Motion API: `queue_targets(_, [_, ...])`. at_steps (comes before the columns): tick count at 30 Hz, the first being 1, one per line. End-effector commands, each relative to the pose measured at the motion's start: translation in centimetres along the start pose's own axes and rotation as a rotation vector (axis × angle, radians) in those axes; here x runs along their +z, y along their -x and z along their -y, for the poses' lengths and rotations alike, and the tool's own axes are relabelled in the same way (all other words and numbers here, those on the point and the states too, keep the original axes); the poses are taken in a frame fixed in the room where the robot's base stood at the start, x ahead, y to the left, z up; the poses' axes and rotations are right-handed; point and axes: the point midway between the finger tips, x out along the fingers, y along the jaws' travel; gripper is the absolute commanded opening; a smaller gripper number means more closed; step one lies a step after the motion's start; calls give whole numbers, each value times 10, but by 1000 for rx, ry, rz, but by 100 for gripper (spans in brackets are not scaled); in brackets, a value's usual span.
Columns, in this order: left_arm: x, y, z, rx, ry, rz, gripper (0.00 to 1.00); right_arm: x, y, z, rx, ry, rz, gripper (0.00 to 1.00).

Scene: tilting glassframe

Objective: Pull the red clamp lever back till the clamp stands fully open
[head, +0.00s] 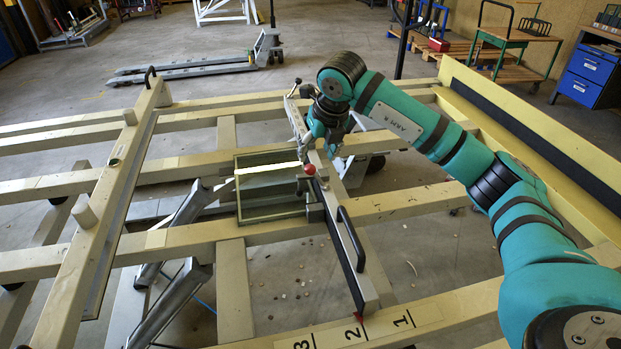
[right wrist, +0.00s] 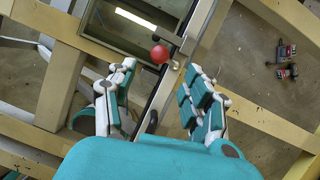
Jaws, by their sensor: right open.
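The clamp lever's red ball knob (head: 310,169) stands at the right edge of the glass pane (head: 262,211), beside a long crossbar (head: 352,276). In the right wrist view the red knob (right wrist: 159,54) shows just beyond and between the fingers. My right gripper (head: 318,146) is open and empty, just above and behind the knob. In the right wrist view its fingers (right wrist: 162,72) are spread to either side of the bar. No finger visibly touches the knob. Much of the clamp body is small or hidden, so its opening cannot be read. My left gripper is not in view.
The crossbar carries a black handle (head: 351,239) near its front. A numbered scale (head: 352,331) lies at the front edge. A second bar (head: 100,212) with pegs stands at left. Beige frame rails surround open gaps to the floor.

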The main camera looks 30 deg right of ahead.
Motion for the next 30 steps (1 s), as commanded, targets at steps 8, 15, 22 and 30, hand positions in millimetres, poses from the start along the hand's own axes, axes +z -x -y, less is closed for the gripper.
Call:
queue_targets(8, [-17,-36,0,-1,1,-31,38,-2,-62,0,0,0,-1,51])
queue_targets(15, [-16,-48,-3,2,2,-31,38,-1,-85,0,1,0,0,51])
queue_targets(22, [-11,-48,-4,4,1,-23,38,0,-88,0,0,1,0,51])
queue_targets(30, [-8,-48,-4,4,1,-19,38,0,-88,0,0,1,0,31])
